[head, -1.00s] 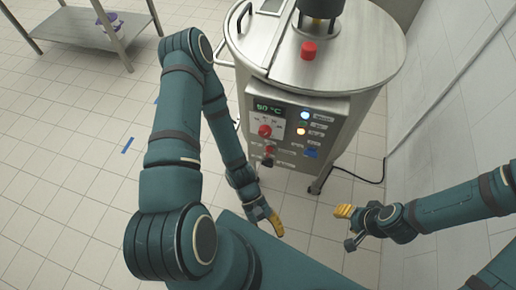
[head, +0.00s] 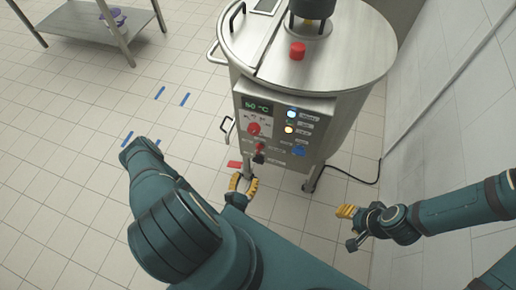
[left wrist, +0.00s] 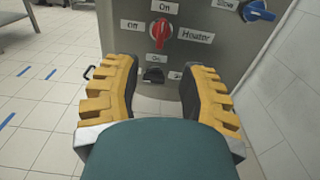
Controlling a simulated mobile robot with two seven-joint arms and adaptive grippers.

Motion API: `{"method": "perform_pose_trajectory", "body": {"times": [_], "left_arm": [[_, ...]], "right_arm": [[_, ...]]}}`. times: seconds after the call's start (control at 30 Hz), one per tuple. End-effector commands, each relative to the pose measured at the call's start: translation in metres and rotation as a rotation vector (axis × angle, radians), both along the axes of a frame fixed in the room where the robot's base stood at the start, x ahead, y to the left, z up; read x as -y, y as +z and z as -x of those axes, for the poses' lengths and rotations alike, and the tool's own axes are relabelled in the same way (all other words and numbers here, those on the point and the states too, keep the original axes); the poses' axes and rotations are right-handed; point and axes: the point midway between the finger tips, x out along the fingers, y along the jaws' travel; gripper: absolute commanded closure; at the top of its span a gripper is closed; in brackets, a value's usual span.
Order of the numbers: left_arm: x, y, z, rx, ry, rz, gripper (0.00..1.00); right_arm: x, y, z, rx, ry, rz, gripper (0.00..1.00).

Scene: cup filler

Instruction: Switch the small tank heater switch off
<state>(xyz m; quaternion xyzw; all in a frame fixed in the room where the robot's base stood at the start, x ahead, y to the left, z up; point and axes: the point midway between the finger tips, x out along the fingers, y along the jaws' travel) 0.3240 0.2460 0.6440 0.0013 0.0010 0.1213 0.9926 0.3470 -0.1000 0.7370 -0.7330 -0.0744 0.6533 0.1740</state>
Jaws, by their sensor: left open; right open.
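The steel tank (head: 345,65) stands at top centre with a control panel (head: 282,120) on its front. The heater switch (left wrist: 160,30) is a red rotary knob, its grip roughly upright towards "On"; "Off" is on its left. In the head view it is the small red knob (head: 259,147) low on the panel. My left gripper (head: 244,179) is open and empty, just below and in front of the panel. In the left wrist view its fingers (left wrist: 158,84) lie below the red knob, apart from it. My right gripper (head: 347,227) is open and empty at lower right.
A black knob (left wrist: 153,75) sits below the heater switch, and a blue knob (left wrist: 257,11) is right of it. A larger red knob (head: 254,129) is under the lit display (head: 258,107). A wall (head: 445,130) stands at right.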

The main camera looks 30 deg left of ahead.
Motion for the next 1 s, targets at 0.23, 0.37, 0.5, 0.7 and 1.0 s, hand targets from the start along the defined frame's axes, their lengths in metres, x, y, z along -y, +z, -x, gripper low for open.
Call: {"method": "perform_pose_trajectory", "body": {"times": [0.23,0.37,0.5,0.7,1.0], "left_arm": [[-0.01,0.0,-0.044,0.006,-0.007,-0.002,0.59],[-0.016,0.0,-0.069,0.006,-0.007,0.0,0.59],[-0.022,-0.001,-0.094,0.005,-0.007,-0.001,0.59],[-0.027,0.0,-0.117,0.004,-0.007,0.0,0.59],[-0.029,0.001,-0.126,0.003,-0.007,0.002,0.59]], "right_arm": [[0.0,-0.009,-0.002,0.004,-0.001,0.0,0.53],[0.0,-0.013,-0.002,0.006,-0.001,0.002,0.53],[0.001,-0.018,-0.003,0.009,-0.002,0.002,0.53],[0.001,-0.022,-0.004,0.01,-0.003,0.002,0.53],[0.001,-0.023,-0.005,0.012,-0.002,0.003,0.53]]}}
